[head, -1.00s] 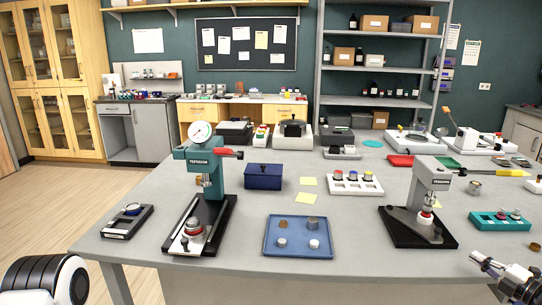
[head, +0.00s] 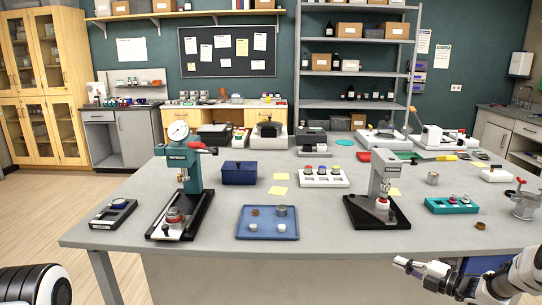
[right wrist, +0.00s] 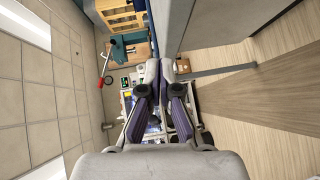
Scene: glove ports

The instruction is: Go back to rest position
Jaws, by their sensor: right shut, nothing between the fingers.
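My right gripper (head: 402,263) comes in from the lower right in the head view, in front of the grey table's front edge. It is shut and empty. In the right wrist view its two fingers (right wrist: 165,72) meet at the tips with nothing between them. My left arm shows only as a white and black link at the lower left of the head view; its gripper is out of the picture.
The grey table (head: 320,225) carries a teal press (head: 181,165), a grey press (head: 380,185), a blue tray (head: 268,236), a navy box (head: 240,173) and a teal rack (head: 452,205). Wooden floor is free at the left.

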